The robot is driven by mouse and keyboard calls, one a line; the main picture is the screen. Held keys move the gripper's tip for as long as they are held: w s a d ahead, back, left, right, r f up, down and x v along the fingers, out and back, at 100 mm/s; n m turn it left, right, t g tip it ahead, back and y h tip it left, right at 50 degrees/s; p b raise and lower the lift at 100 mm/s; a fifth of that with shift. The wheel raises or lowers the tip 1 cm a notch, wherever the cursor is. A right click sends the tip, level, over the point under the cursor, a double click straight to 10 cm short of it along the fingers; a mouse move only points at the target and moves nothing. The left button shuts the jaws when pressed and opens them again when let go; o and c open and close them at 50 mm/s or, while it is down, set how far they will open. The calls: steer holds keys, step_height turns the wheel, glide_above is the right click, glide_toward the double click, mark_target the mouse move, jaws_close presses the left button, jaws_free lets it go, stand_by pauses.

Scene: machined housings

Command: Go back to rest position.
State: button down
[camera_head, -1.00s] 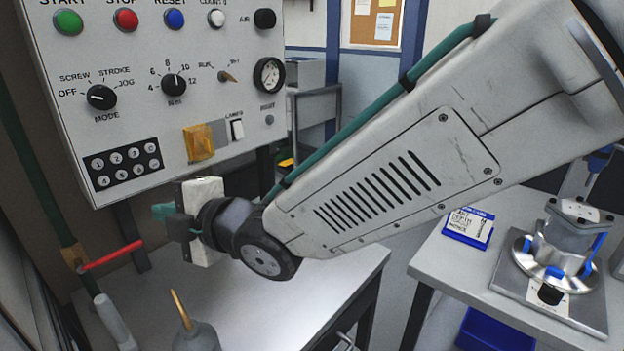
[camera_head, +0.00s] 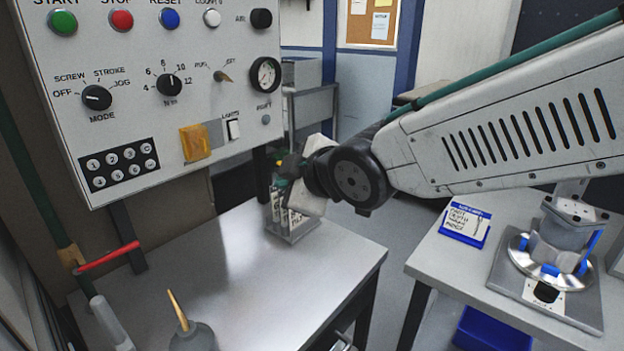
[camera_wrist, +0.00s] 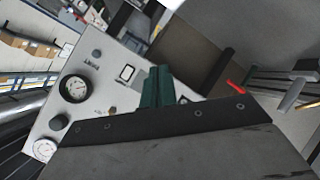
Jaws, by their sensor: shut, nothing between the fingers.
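My gripper (camera_head: 287,172) is in the middle of the head view, at the end of my arm, which reaches in from the right. It is in front of the lower right of the control panel and above the back right of the left table. In the wrist view its green fingers (camera_wrist: 158,88) are together with nothing between them. Behind and below it in the head view, a small rack (camera_head: 291,230) stands on the table, partly hidden by the wrist.
The control panel (camera_head: 135,125) with knobs, buttons and a gauge (camera_head: 265,75) stands at the left. A red lever (camera_head: 107,256) sticks out below it. An oil can (camera_head: 193,337) is at the table front. A fixture (camera_head: 549,262) and blue-edged card (camera_head: 465,223) are on the right table.

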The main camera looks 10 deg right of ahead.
steer(key=s+d+f+m+g+h, duration=0.55)
steer(key=s+d+m, duration=0.4)
steer(key=d, duration=0.45)
steer(key=s+d+m+g, duration=0.3)
steer(key=s+d+m, duration=0.4)
steer(key=s+d, duration=0.3)
steer(key=s, duration=0.3)
steer(key=shift+d+r+g+h, duration=0.25)
steer(key=shift+r+g+h, duration=0.05)
steer(key=shift+g+h, duration=0.05)
steer(key=shift+s, duration=0.1)
